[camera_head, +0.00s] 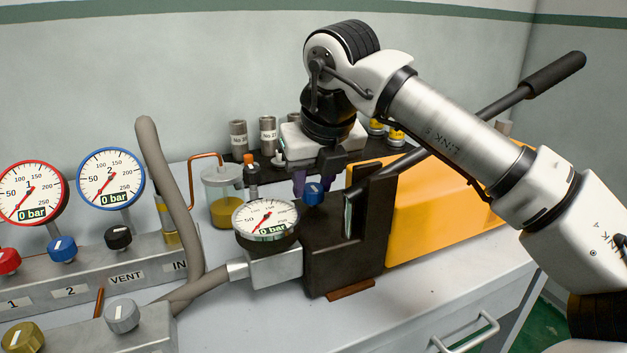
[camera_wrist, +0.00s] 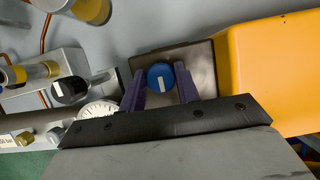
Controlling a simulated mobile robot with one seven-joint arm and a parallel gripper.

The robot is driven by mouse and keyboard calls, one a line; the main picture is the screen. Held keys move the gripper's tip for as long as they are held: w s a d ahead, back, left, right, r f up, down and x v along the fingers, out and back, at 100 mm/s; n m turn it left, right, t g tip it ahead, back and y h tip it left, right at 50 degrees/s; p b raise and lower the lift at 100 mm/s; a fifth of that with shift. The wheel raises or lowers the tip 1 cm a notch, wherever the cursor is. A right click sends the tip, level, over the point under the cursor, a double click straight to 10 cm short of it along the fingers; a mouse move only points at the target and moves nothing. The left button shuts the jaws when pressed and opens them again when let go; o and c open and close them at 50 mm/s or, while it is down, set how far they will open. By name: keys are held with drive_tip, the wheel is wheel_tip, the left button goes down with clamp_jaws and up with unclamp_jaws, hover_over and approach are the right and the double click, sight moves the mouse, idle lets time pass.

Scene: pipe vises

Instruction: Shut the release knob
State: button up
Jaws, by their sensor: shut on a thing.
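The release knob (camera_head: 313,193) is a small blue knob with a white mark. It sits on top of the dark block (camera_head: 330,255) of the yellow hand pump (camera_head: 440,215). My gripper (camera_head: 312,187) reaches down over it from behind. In the wrist view, the knob (camera_wrist: 160,77) sits between the tips of my two purple fingers (camera_wrist: 159,80), which are closed on its sides. The white mark runs nearly up and down in that view. The far finger is partly hidden in the head view.
The pump's gauge (camera_head: 266,218) reads 0 bar beside the block. The black pump lever (camera_head: 480,115) slants up to the right under my arm. A grey hose (camera_head: 165,190) and a valve panel (camera_head: 90,275) stand left. Jars and fittings are behind.

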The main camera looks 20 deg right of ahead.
drive_tip(key=o, duration=1)
drive_tip(key=shift+r, duration=0.15)
drive_tip(key=p+v, duration=0.8)
drive_tip(key=v, duration=0.5)
drive_tip(key=shift+s+r, duration=0.2)
drive_tip(key=shift+s, duration=0.05)
